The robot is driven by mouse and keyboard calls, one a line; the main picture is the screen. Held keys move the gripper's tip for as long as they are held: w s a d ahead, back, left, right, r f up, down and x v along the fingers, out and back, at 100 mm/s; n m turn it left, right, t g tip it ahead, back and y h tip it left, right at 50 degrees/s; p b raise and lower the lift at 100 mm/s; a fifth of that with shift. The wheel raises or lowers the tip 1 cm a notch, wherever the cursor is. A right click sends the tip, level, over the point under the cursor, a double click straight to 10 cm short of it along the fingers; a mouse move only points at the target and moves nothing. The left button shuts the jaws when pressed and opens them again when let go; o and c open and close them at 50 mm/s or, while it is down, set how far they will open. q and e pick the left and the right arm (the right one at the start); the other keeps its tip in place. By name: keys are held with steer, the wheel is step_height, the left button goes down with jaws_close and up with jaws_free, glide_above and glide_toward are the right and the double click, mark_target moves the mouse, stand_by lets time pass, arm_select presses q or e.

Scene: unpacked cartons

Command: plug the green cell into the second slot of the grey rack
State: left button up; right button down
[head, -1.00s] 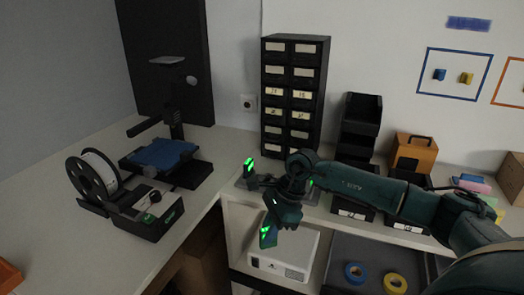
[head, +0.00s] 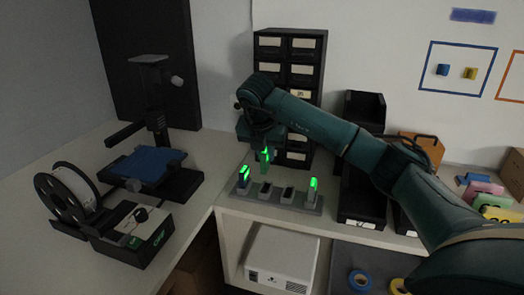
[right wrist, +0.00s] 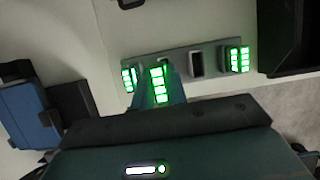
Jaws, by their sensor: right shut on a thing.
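The grey rack (head: 276,201) stands on the light counter in front of the black drawer tower. Its leftmost slot holds a lit green cell (head: 244,175) and its rightmost slot holds another (head: 313,187). The two middle slots look empty. My right gripper (head: 264,152) is shut on the green cell (head: 265,158) and holds it upright above the second slot from the left, apparently clear of it. In the right wrist view the held cell (right wrist: 158,88) partly hides that slot; the third slot (right wrist: 196,64) shows empty. My left gripper is not in view.
The black drawer tower (head: 287,78) rises close behind my right gripper. Black bins (head: 362,190) stand to the right of the rack. A printer with a blue bed (head: 148,164) and a spool unit (head: 130,232) are on the left counter. A white projector (head: 282,262) sits below.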

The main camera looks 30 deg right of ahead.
mark_target(266, 169)
steer(key=shift+f+b, duration=0.6)
steer(key=shift+f, duration=0.2)
step_height(266, 169, down, 2)
steer(key=shift+f+b, duration=0.25)
steer(key=shift+b, duration=0.55)
steer(key=shift+f+b, duration=0.35)
steer(key=shift+f, duration=0.2)
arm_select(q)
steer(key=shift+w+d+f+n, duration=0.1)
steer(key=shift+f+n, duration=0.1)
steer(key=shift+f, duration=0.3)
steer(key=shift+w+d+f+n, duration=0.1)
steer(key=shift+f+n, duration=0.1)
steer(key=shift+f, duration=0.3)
arm_select(e)
steer(key=shift+f, duration=0.15)
arm_select(q)
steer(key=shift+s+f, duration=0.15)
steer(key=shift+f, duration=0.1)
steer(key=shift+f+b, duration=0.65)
steer(key=shift+b, duration=0.2)
arm_select(e)
steer(key=shift+f, duration=0.9)
steer(key=c, duration=1.3)
jaws_free()
steer(key=shift+c, duration=0.2)
